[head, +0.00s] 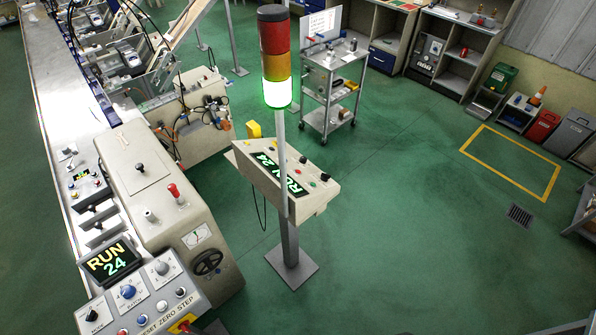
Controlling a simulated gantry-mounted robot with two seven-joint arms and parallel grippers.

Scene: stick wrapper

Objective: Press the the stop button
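Neither of my grippers shows in the head view. The control panel (147,297) of the wrapping machine is at the lower left, with knobs, small coloured buttons and lettering that reads "...SET ZERO STEP". At its bottom edge a red control on a yellow base (185,322) is partly cut off by the frame. I cannot read a stop label on any button. A display (110,260) above the panel reads RUN 24.
A signal tower (275,60) is lit green at its bottom section. A red knob (174,191) stands on the beige housing (150,190). A conveyor (60,90) runs up the left. A cart (331,85) and shelves (455,50) stand behind. Green floor at right is mostly clear.

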